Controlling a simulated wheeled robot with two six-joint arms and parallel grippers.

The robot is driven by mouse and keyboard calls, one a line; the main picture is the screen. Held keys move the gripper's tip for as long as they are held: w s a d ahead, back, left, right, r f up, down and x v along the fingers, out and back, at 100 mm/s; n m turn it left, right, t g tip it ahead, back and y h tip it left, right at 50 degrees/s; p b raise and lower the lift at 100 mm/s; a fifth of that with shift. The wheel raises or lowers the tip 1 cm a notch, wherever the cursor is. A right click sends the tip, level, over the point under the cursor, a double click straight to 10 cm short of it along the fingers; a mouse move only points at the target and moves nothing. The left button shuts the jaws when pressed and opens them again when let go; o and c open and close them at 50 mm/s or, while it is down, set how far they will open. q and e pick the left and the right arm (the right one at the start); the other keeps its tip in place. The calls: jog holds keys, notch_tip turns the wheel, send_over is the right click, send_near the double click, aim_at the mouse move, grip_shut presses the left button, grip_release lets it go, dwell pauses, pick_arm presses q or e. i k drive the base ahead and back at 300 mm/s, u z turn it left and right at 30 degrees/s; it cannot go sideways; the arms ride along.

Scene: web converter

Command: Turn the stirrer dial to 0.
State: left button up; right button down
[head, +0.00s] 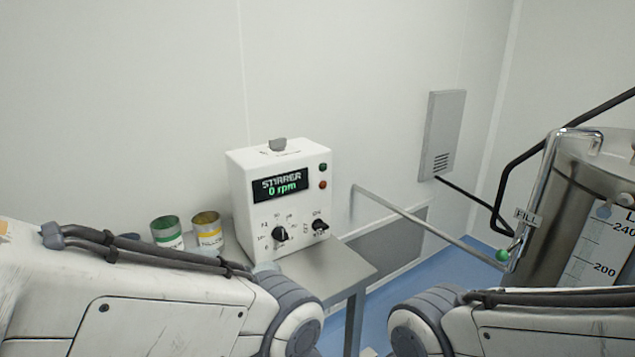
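The stirrer control box (245,207) is white and stands on a small grey metal table (350,265) against the wall. The exact pointer directions are too small to read surely. My two arms come in from the lower left and lower right, but neither gripper shows in the head view.
A steel tank (560,215) with a level scale stands at right. A metal rail (425,223) runs between box and tank. A grey vented panel (443,130) hangs on the wall.

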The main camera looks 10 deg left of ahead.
aim_at(279, 233)
jog(key=k, duration=1.3)
jog(key=u, duration=0.6)
jog(key=i, duration=1.2)
jog(key=z, duration=0.7)
jog(key=i, duration=0.4)
jog(key=z, duration=0.25)
